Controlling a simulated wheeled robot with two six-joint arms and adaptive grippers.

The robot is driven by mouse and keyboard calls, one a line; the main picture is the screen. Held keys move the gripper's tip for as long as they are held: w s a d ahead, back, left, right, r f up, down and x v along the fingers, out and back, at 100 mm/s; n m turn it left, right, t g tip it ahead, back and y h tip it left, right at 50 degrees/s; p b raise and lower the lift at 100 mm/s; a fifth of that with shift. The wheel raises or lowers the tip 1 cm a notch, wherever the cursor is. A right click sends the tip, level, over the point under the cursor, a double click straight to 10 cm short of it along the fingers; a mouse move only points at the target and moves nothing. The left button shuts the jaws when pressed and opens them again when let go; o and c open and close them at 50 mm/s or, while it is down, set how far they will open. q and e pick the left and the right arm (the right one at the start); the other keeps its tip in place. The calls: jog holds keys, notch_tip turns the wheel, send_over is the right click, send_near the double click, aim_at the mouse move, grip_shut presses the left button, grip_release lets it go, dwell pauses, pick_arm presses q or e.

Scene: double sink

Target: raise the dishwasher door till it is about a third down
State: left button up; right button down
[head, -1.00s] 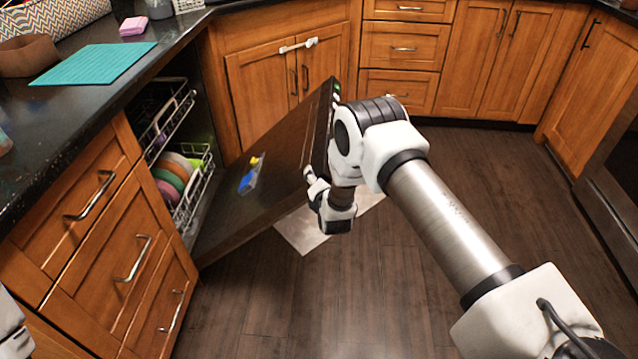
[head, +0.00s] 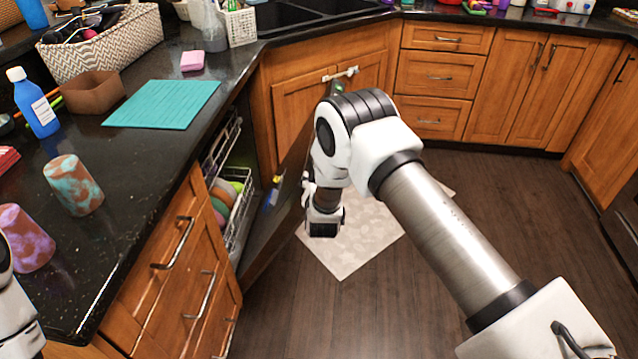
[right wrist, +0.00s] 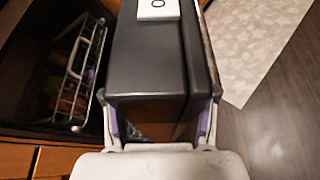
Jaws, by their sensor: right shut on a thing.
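The dishwasher door (head: 262,238) is dark and hangs partly open, tilted, with its upper part hidden behind my right arm in the head view. In the right wrist view the door's edge (right wrist: 150,65) lies between the two fingers of my right gripper (right wrist: 162,120), which is shut on it. In the head view the right gripper (head: 322,215) is at the door's outer side. The dishwasher's racks (head: 240,222) hold several coloured plates (head: 222,195). Only a white piece of my left arm shows at the lower left edge; its gripper is out of view.
A drawer cabinet (head: 185,290) stands left of the door, under a black counter (head: 130,215) with cups, a blue bottle and a teal mat (head: 165,104). A pale floor mat (head: 355,240) lies beside the door. The wooden floor to the right is clear.

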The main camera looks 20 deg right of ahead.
jog(key=shift+c, duration=1.7)
grip_release()
jog(key=v, duration=1.2)
jog(key=shift+f, duration=0.1)
